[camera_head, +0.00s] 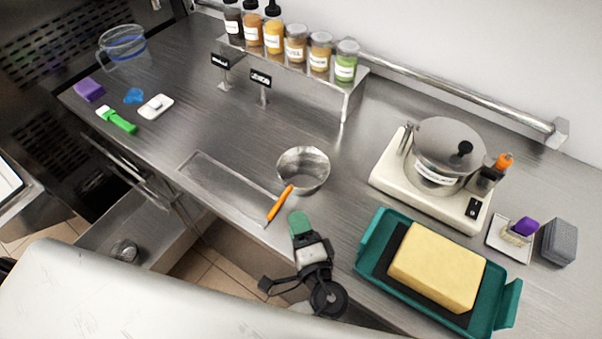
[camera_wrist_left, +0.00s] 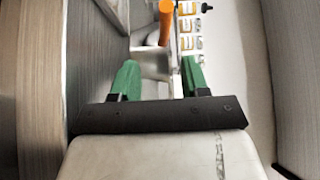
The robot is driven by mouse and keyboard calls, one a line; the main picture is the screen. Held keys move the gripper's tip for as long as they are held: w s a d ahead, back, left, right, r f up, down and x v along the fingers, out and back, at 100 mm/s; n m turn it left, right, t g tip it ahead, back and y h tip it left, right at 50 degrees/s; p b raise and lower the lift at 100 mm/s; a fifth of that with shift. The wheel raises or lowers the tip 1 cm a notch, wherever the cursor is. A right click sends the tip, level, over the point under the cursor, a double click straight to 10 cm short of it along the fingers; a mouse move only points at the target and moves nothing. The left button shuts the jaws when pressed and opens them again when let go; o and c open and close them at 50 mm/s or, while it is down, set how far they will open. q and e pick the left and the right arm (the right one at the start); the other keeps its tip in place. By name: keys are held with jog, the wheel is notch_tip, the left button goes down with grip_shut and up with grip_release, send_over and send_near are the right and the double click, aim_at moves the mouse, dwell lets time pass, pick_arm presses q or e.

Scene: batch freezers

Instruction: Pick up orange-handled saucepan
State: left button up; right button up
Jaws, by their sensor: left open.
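The orange-handled saucepan (camera_head: 303,172) is a small metal pan on the steel counter, with its orange handle (camera_head: 280,203) pointing toward the counter's front edge. My left gripper (camera_head: 300,224) is just in front of the handle end and a little to its right, apart from it. In the left wrist view my left gripper (camera_wrist_left: 159,76) shows two green fingers spread apart with nothing held between them. The orange handle (camera_wrist_left: 166,22) shows beyond the fingers, near the top. My right gripper is not in view.
A teal tray (camera_head: 368,262) with a yellow block (camera_head: 437,266) lies right of my gripper. A white machine (camera_head: 397,182) with a lidded pot (camera_head: 448,145) stands behind it. A bottle shelf (camera_head: 290,67) is at the back. The counter left of the pan is mostly clear.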

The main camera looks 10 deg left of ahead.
aim_at(294, 188)
pick_arm(q)
jog(key=p+x, duration=0.1)
jog(key=x, duration=0.1)
jog(key=p+x, duration=0.1)
jog(key=x, duration=0.1)
jog(key=r+p+x, duration=0.1)
jog(key=x, duration=0.1)
jog(key=shift+w+a, duration=0.1)
jog(key=shift+w, duration=0.2)
jog(key=shift+w+a+f, duration=0.1)
jog(key=shift+w+f, duration=0.05)
jog(key=shift+c, duration=0.6)
grip_shut()
